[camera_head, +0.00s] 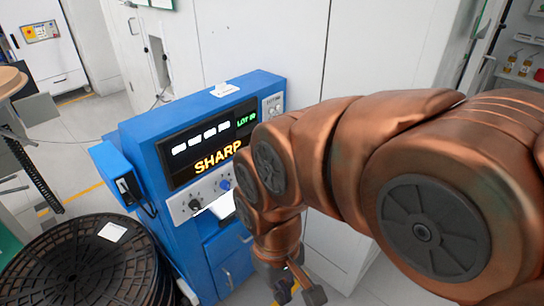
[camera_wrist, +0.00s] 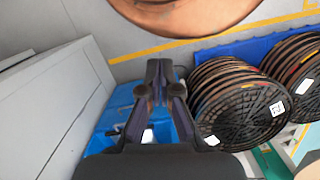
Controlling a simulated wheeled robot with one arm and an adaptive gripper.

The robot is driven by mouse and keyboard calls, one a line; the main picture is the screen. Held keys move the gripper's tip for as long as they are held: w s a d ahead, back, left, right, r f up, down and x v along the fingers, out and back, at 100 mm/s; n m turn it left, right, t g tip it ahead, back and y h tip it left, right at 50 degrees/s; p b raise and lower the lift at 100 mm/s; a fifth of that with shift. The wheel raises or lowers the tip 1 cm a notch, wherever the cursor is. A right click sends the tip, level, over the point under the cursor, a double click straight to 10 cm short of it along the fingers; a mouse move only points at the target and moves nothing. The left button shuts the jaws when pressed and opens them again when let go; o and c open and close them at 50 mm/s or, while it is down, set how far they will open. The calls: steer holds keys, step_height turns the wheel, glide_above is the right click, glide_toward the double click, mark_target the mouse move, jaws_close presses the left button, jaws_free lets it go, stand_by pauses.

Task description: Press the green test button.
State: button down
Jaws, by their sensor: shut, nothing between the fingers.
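I cannot make out a green test button in either view; my arm covers part of the front panel. The blue machine (camera_head: 175,243) stands left of my arm, with a lit display (camera_head: 210,143) reading SHARP in orange and LOT in green. Below it are a black knob (camera_head: 194,204) and a blue knob (camera_head: 225,184). My gripper (camera_head: 298,290) hangs low in front of the machine, to the right of its lower front. In the wrist view my gripper (camera_wrist: 160,72) is shut and empty, with the blue machine (camera_wrist: 116,103) partly hidden behind it.
Stacked black reels (camera_head: 75,262) stand left of the machine; black reels (camera_wrist: 238,112) also show at right in the wrist view. Pale cabinets (camera_head: 270,45) stand behind the machine. Open floor (camera_head: 75,150) with yellow lines lies at left.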

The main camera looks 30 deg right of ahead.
steer(key=w+a+f+m+t+y+b, duration=0.1)
steer(key=w+a+f+m+y+b, duration=0.45)
steer(key=w+a+b, duration=0.35)
steer(key=w+d+f+m+t+y+b, duration=0.1)
steer(key=w+d+m+t+y+b, duration=0.25)
steer(key=w, duration=0.55)
steer(key=w+d+m+t+y+b, duration=0.25)
steer(key=w+m, duration=0.25)
steer(key=w, duration=0.3)
steer(key=w+d+f+m+t+h+b, duration=0.1)
steer(key=w+d+f+m+t+b, duration=0.15)
steer(key=w+d+m+t, duration=0.35)
steer(key=w+d+f+m+t+b, duration=0.1)
steer(key=w+d+m+b, duration=0.15)
steer(key=d, duration=0.65)
steer(key=d+f+m+t+h+b, duration=0.2)
steer(key=d+m, duration=0.3)
steer(key=d, duration=0.5)
steer(key=d+f+m+t+h+b, duration=0.2)
steer(key=d+m, duration=0.4)
steer(key=d, duration=0.3)
steer(key=shift+s+d+f+t+h, duration=0.2)
steer(key=shift+d+f+t+h, duration=0.15)
steer(key=shift+f+t+h, duration=0.7)
steer(key=shift+r+g, duration=0.15)
steer(key=shift+g, duration=0.2)
